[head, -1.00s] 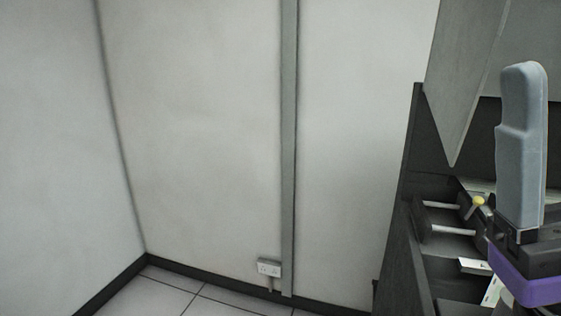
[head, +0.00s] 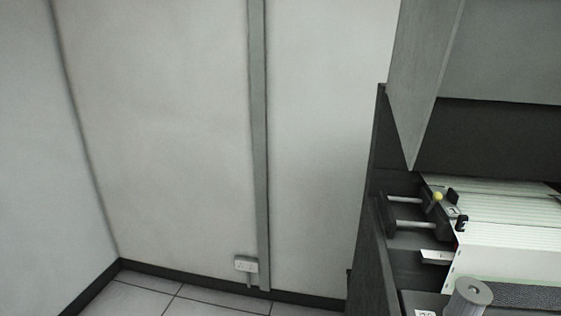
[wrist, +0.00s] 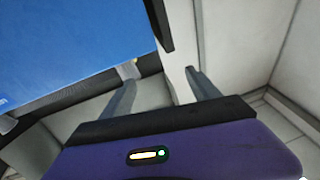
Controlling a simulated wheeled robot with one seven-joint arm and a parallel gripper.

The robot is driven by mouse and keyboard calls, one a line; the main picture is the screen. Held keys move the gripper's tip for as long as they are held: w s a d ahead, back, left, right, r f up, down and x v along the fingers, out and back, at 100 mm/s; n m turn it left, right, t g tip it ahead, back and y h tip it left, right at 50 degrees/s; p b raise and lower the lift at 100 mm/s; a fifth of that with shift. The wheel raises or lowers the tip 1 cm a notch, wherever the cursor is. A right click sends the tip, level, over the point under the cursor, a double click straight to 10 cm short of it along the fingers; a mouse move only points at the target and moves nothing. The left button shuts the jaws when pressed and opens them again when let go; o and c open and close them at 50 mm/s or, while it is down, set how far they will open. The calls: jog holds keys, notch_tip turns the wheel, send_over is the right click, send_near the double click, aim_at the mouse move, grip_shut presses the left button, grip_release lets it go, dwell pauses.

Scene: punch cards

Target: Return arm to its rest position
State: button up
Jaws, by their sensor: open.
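My gripper (wrist: 160,72) shows in the wrist view with its two grey fingers apart. I see nothing between the fingers but a pale wall or panel strip behind them. The purple wrist housing (wrist: 180,152) fills the bottom of that view. No gripper is in the head view now.
In the head view a dark machine (head: 372,215) stands at right, with a stack of pale cards (head: 500,245), a clamp with a yellow knob (head: 437,195) and a grey cylinder (head: 470,296). A large blue panel (wrist: 70,45) fills the wrist view's upper left. White walls (head: 150,130) lie left.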

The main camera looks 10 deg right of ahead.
jog(key=s+a+f+n+g+y, duration=0.1)
jog(key=s+f+g, duration=0.1)
jog(key=s+f, duration=0.2)
jog(key=s+a+f+n+g+y+p, duration=0.1)
jog(key=s+f, duration=0.4)
jog(key=s, duration=0.6)
jog(key=shift+a+f+n+g+y+p, duration=0.15)
jog(key=shift+n+g+y+p, duration=0.15)
jog(key=shift+g+y, duration=0.7)
jog(key=shift+w, duration=0.1)
jog(key=shift+c, duration=0.2)
